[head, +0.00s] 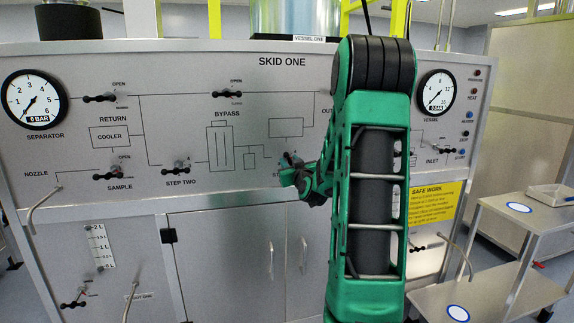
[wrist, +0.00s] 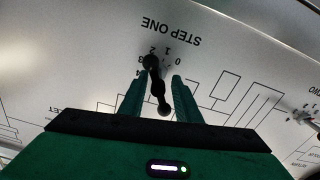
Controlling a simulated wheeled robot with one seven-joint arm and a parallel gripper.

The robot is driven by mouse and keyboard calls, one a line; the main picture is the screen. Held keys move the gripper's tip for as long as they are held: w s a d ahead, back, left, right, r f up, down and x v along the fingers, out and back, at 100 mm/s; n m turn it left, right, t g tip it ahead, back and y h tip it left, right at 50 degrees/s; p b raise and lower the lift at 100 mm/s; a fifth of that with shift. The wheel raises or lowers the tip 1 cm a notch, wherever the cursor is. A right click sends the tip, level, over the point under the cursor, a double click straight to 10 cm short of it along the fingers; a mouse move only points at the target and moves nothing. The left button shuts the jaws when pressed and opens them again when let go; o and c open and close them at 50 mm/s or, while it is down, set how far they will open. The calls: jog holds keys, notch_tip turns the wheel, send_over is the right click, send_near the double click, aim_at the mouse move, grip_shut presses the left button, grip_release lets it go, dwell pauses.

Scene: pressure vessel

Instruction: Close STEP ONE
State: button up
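The STEP ONE valve handle (wrist: 156,86) is a black bar with rounded ends, in the middle of the wrist view. The label STEP ONE (wrist: 170,32) and a small scale with 0, 1 and 2 readable appear upside down beside it. The handle's far end lies close to the 2–3 side of the scale. My gripper (wrist: 158,78) has its two green fingers apart, one on each side of the handle. A gap shows on the right; contact on the left cannot be told. In the head view my gripper (head: 290,172) is at the panel, and my arm and gripper largely hide the valve.
The skid panel (head: 240,75) carries other black handles: STEP TWO (head: 178,170), BYPASS (head: 222,93), SAMPLE (head: 109,175) and INLET (head: 434,150). A separator gauge (head: 34,99) and vessel gauge (head: 437,92) flank it. A bent nozzle pipe (head: 43,205) juts out left; a cart (head: 532,215) stands right.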

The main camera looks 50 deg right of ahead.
jog(key=shift+w+d, duration=0.1)
jog(key=shift+w, duration=0.15)
grip_shut()
jog(key=shift+w, duration=0.1)
jog(key=m, duration=2.2)
jog(key=shift+f, duration=0.1)
jog(key=shift+m, duration=1.1)
